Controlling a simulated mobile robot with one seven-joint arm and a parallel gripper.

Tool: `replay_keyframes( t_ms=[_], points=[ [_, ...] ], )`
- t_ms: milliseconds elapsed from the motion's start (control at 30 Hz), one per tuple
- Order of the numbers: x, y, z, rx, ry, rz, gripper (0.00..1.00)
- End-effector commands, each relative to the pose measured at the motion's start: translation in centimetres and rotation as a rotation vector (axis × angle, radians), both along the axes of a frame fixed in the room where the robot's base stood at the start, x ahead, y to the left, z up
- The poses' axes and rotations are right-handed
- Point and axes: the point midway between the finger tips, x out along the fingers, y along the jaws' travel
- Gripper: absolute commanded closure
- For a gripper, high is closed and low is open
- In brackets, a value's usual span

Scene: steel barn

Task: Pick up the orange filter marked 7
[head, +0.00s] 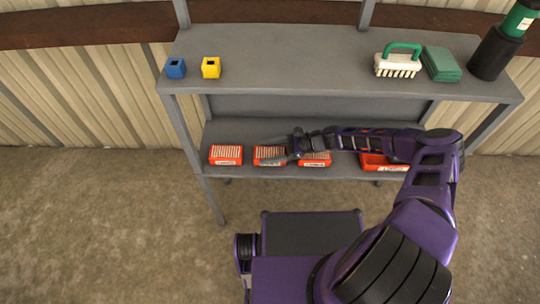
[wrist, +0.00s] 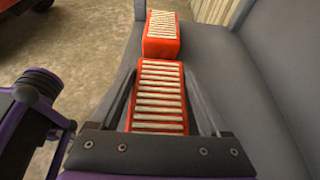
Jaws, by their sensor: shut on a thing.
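Several orange filters with white pleated tops stand in a row on the lower grey shelf. Each has a white front label, too small to read, so I cannot tell which is marked 7. My gripper (head: 281,154) is shut on the second filter from the left (head: 268,151), with one finger along each side. In the wrist view this held filter (wrist: 159,95) lies between the fingers, its pleats facing up. The leftmost filter (head: 225,154) stands just beyond it, apart in the head view. The third filter (head: 314,161) is partly hidden under my wrist.
An orange bin (head: 384,166) sits at the right of the lower shelf, partly behind my arm. The upper shelf (head: 290,65) overhangs behind, carrying a blue block (head: 176,68), yellow block (head: 211,67), brush (head: 398,64), green pads (head: 441,64) and a dark cylinder (head: 494,53).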

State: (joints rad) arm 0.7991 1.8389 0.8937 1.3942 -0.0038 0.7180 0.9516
Motion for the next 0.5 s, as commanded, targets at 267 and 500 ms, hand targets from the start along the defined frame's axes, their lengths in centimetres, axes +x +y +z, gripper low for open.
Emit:
replay_keyframes(
  t_ms=[267,500],
  points=[
    [0.00,0.00,0.04,0.001,0.000,0.000,0.79],
    [-0.31,0.00,0.81,0.001,-0.001,0.001,0.79]
  ],
)
